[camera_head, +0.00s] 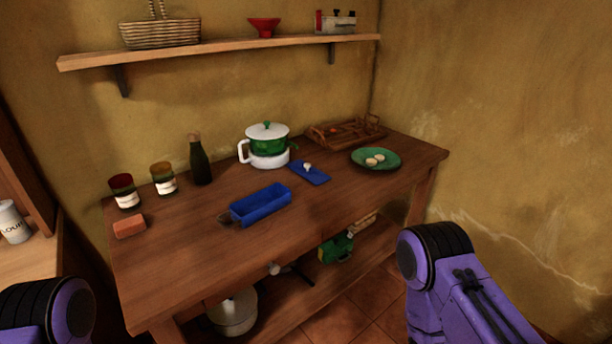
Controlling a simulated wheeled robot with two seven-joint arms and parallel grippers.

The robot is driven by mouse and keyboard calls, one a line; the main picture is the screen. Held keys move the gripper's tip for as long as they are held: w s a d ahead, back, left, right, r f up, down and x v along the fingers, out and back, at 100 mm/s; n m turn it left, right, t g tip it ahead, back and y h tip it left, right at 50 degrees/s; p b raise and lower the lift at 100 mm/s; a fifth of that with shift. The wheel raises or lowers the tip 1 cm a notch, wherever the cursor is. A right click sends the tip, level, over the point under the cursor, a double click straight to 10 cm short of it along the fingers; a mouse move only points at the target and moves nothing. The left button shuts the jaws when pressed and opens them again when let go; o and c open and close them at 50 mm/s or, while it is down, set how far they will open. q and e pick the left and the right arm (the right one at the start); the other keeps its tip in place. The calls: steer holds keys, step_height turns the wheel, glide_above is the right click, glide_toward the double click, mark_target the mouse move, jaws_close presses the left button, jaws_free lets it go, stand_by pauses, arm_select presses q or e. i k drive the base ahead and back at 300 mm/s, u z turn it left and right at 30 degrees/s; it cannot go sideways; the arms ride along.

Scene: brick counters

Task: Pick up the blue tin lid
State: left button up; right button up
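The blue tin lid (312,175) lies flat on the wooden table, with a small pale knob on top. The open blue tin (260,204) stands apart from it, to its left and nearer the front. Purple parts of my two arms show at the lower left and lower right corners. Both grippers are out of the picture, and no hand is near the lid.
On the table (190,262), a green and white pot (267,147) stands behind the lid. A green plate (376,159) with eggs and a wooden tray (346,131) are to the right. A dark bottle (200,160), jars and a brick (129,226) are left. The front is clear.

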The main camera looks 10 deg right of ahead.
mark_target(312, 174)
steer(key=z, duration=1)
steer(key=k, duration=1.3)
steer(key=z, duration=1.25)
steer(key=i, duration=2.85)
steer(key=u, duration=1.35)
steer(key=i, duration=0.95)
steer(key=u, duration=1)
